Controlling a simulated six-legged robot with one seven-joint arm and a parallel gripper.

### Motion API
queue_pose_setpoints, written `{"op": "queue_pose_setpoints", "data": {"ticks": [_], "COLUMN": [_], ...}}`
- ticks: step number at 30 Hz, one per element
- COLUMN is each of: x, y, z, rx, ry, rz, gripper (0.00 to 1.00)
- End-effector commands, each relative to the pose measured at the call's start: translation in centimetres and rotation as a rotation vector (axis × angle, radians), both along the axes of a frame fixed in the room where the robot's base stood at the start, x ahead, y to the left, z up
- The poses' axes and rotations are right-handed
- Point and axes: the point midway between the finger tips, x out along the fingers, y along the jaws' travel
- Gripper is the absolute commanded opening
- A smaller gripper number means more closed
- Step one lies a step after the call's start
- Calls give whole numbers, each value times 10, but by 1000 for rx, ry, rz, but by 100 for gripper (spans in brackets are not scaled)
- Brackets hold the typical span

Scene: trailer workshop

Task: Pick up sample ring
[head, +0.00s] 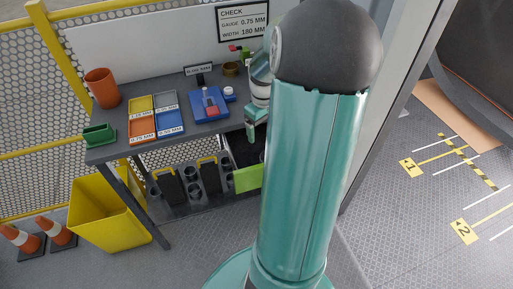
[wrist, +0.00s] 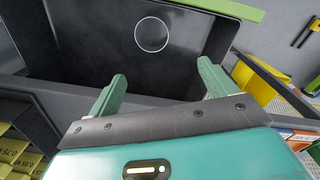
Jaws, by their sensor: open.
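The sample ring (wrist: 152,34) shows in the wrist view as a thin pale circle inside a dark, open-topped bin (wrist: 75,45). Whether it lies on the floor of the bin or against a wall is hard to tell. My gripper (wrist: 162,82) is open and empty; its two green fingers point toward the bin, with the ring ahead of the gap between them and apart from both. In the head view my gripper (head: 254,126) hangs at the bench's right end, partly hidden by my arm. The ring is not visible there.
A green panel (head: 248,178) edges the dark bin. The grey bench (head: 120,148) holds orange, yellow and blue trays (head: 170,113), a blue fixture (head: 210,106) and a terracotta cup (head: 102,87). A yellow bin (head: 108,213) and cones stand left. Open floor lies right.

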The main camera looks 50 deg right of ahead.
Motion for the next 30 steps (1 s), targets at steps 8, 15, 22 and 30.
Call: {"op": "queue_pose_setpoints", "data": {"ticks": [8, 15, 22, 30], "x": [-13, -15, -15, -13], "y": [-19, -19, -19, -17], "z": [-31, -77, -101, -136], "rx": [30, 31, 28, 30], "ry": [1, 1, 0, 1], "rz": [-10, -9, -10, -8], "gripper": [84, 84, 84, 84]}}
